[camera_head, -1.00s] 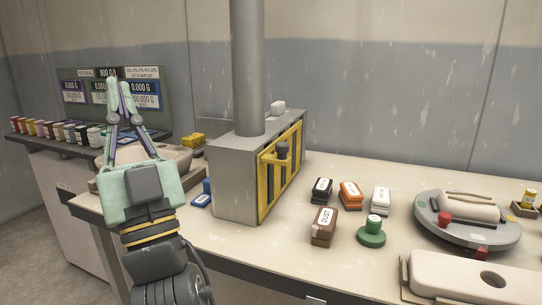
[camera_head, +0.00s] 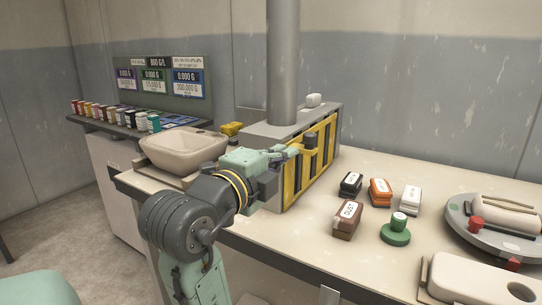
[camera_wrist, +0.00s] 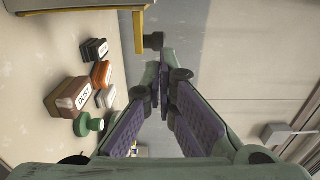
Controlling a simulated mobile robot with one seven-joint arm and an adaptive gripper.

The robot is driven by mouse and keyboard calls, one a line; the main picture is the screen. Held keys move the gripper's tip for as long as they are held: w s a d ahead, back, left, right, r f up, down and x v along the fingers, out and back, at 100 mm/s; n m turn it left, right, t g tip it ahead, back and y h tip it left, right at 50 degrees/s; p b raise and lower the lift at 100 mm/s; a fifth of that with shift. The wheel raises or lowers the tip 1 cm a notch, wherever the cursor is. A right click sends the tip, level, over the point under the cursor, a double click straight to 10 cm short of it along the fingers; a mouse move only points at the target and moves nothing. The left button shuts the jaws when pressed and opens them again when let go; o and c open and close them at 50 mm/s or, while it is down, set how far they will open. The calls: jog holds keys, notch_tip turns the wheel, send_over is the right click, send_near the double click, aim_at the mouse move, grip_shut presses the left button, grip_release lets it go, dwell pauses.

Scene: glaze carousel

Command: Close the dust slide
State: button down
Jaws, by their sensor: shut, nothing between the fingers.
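The dust slide looks to be the yellow slatted panel (camera_head: 323,150) on the right face of a grey box (camera_head: 262,134). A yellow arm with a dark knob (camera_head: 311,138) juts from its front. I cannot tell how far the slide stands open. The knob also shows in the wrist view (camera_wrist: 153,41), just beyond my fingertips. My gripper (camera_head: 292,155) is shut and empty, its fingers in front of the panel close to the knob. In the wrist view its purple-padded fingers (camera_wrist: 164,78) converge to a point. Whether they touch the knob is unclear.
A brown block labelled DUST (camera_head: 347,220), black, orange and white blocks and a green knob (camera_head: 396,232) stand right of the box. A turntable (camera_head: 480,228) is farther right. A beige basin (camera_head: 182,150) is left. A grey pipe (camera_head: 283,60) rises from the box.

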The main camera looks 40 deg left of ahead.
aim_at(308, 138)
jog(key=p+x, duration=0.2)
jog(key=x, duration=0.5)
jog(key=shift+w+a, duration=0.15)
jog(key=shift+w, duration=0.25)
jog(key=shift+w, duration=0.1)
jog(key=b+x, duration=0.1)
jog(key=x, duration=0.4)
jog(key=shift+w+f+b, duration=0.1)
jog(key=shift+b, duration=0.2)
jog(key=shift+w+r, duration=0.1)
jog(key=shift+r, duration=0.1)
